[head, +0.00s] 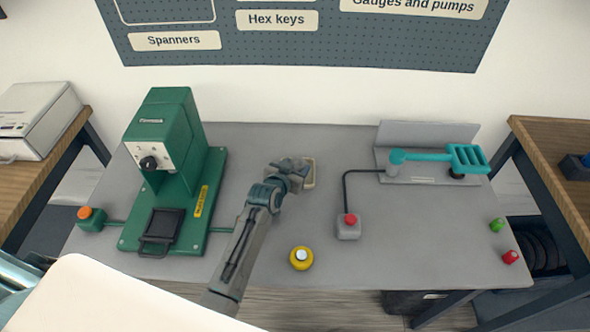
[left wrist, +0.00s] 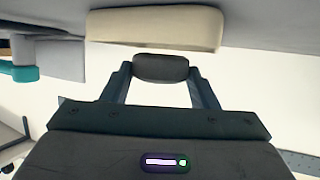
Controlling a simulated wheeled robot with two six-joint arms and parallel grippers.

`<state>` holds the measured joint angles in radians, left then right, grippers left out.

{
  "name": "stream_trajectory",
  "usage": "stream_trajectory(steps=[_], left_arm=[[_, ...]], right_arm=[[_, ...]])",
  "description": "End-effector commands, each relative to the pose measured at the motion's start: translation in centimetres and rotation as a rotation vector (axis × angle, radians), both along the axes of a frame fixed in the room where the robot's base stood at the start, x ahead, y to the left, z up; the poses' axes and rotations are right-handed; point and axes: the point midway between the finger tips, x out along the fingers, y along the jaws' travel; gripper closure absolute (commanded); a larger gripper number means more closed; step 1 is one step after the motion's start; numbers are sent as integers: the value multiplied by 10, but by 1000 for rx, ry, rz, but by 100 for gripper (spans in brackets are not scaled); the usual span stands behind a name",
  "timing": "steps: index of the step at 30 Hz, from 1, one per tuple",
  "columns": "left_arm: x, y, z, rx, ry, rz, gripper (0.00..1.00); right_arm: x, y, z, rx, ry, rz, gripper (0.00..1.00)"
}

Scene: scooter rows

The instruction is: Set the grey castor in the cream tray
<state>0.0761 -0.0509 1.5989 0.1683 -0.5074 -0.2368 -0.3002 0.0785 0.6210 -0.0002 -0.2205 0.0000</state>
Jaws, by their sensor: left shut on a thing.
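My left gripper (head: 293,168) reaches over the middle of the grey bench, at the left side of the cream tray (head: 309,173). In the left wrist view the gripper's two fingers are shut on the grey castor (left wrist: 160,68), a dark grey rounded piece between the fingertips. The cream tray (left wrist: 155,29) shows just beyond the castor there; I cannot tell whether they touch. In the head view the gripper hides part of the tray, and I cannot make out the castor. My right gripper is not in view.
A green machine (head: 175,170) stands left on the bench (head: 330,258). A yellow round piece (head: 301,258) sits in front. Right are a red-button box (head: 348,227), a teal-handled tool (head: 430,158), and green (head: 496,225) and red (head: 510,257) pieces. Bare bench lies between.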

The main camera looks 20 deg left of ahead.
Motion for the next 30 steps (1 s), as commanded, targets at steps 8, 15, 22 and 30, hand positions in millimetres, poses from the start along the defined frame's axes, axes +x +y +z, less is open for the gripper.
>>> stream_trajectory(steps=[8,15,22,30], left_arm=[[0,0,-4,0,-1,0,76],[0,0,-11,0,-1,0,76],[0,0,-11,0,0,0,25],[0,0,-10,0,0,0,25]], right_arm=[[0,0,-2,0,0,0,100],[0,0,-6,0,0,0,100],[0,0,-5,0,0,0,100],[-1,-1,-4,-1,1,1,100]])
